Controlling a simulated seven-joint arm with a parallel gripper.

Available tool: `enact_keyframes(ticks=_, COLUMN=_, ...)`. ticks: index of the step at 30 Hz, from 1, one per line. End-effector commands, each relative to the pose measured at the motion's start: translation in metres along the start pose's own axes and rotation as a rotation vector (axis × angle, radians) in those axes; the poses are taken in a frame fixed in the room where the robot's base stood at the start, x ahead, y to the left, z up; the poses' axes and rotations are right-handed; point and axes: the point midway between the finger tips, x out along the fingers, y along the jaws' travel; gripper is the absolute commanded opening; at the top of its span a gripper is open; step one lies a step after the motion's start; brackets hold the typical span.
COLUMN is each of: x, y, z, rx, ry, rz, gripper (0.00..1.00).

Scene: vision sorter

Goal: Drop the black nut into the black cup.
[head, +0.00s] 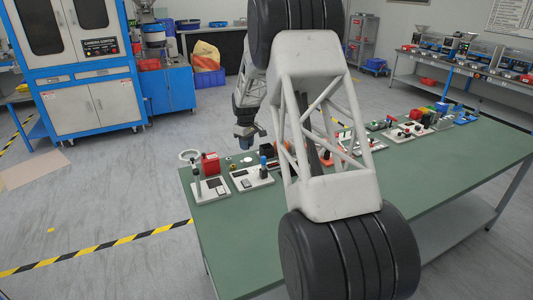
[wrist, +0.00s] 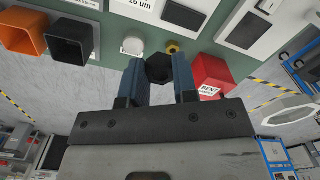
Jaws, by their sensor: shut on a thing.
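My gripper (wrist: 158,80) has its two blue fingers shut on a black hexagonal nut (wrist: 159,67), in the middle of the wrist view. In the head view my gripper (head: 247,142) is above the far left part of the green table; the nut cannot be made out there. The black cup (wrist: 70,42), square and open-topped, is at the upper left of the wrist view, beside an orange cup (wrist: 22,33). The gripper is to the right of the black cup and apart from it. In the head view my arm hides part of this area.
A red box marked BENT (wrist: 210,76) is close to the right finger. A white round piece (wrist: 133,43) and a brass-coloured piece (wrist: 172,47) are near the nut. Several test panels line the green table (head: 235,225).

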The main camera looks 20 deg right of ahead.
Motion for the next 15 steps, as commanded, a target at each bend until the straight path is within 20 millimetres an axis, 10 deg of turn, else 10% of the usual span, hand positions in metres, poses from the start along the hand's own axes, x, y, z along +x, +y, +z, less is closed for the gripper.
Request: enact_keyframes(ticks=15, x=-0.026, y=0.120, z=-0.005, rx=0.003, ry=0.000, rz=0.000, gripper=0.04)
